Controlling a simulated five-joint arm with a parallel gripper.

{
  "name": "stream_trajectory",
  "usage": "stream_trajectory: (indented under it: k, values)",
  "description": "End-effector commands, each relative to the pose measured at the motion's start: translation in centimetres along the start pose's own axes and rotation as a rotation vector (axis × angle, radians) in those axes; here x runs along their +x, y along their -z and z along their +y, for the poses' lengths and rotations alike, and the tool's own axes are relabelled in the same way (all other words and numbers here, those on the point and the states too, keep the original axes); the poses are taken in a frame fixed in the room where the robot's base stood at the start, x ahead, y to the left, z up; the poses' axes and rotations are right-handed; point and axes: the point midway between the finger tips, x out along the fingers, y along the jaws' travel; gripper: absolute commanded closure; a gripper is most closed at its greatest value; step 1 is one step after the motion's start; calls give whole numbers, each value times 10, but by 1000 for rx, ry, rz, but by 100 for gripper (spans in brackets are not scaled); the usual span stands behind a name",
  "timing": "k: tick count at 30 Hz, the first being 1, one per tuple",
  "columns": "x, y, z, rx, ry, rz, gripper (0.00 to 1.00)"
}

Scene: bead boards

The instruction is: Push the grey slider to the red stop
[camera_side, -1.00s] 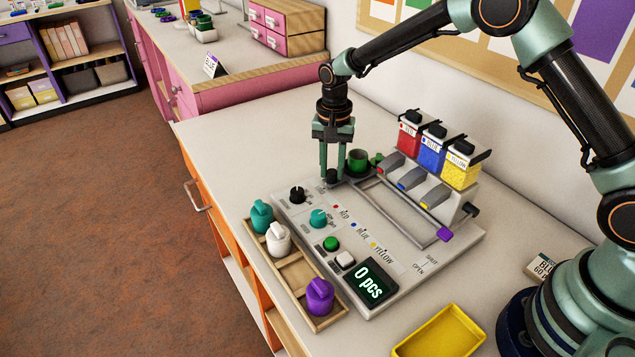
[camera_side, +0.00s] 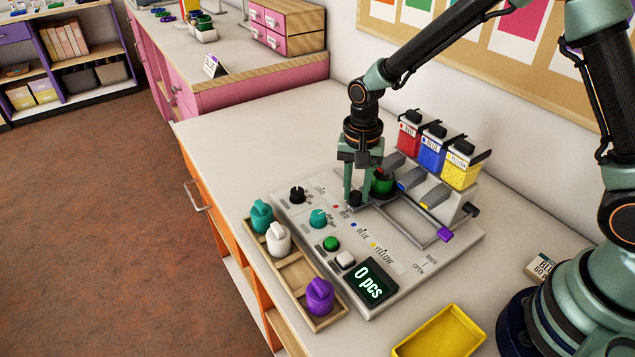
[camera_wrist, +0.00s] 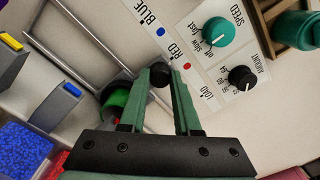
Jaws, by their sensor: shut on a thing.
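The grey slider is a carriage on two rails, with a black knob (camera_wrist: 160,77) and a green cup (camera_side: 382,184) on it. The cup also shows in the wrist view (camera_wrist: 117,103), partly hidden by my gripper. My gripper (camera_side: 355,196) points down and is shut on the slider's knob. The red stop is marked by a red dot (camera_wrist: 186,66) by the word RED. The knob looks about level with this dot across the board. The cup sits near the chute below the red bead hopper (camera_side: 409,137).
Blue (camera_side: 432,150) and yellow (camera_side: 461,169) hoppers stand behind the rails. The rails are clear toward the blue mark (camera_wrist: 161,31). Dials, buttons and a display (camera_side: 370,283) reading "0 pcs" are in front. A purple knob (camera_side: 444,235) is at the rail's right end.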

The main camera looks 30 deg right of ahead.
Motion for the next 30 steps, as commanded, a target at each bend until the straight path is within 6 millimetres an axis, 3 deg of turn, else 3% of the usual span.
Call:
stream_trajectory:
  k: [5, 6, 8, 20, 30]
  values:
    - [-2, 2, -2, 2, 6, 4, 100]
    - [-2, 2, -2, 2, 6, 4, 58]
    - [-2, 2, -1, 1, 5, 3, 38]
    - [-6, 1, -1, 0, 4, 2, 38]
    - [-67, 2, -2, 1, 8, 5, 38]
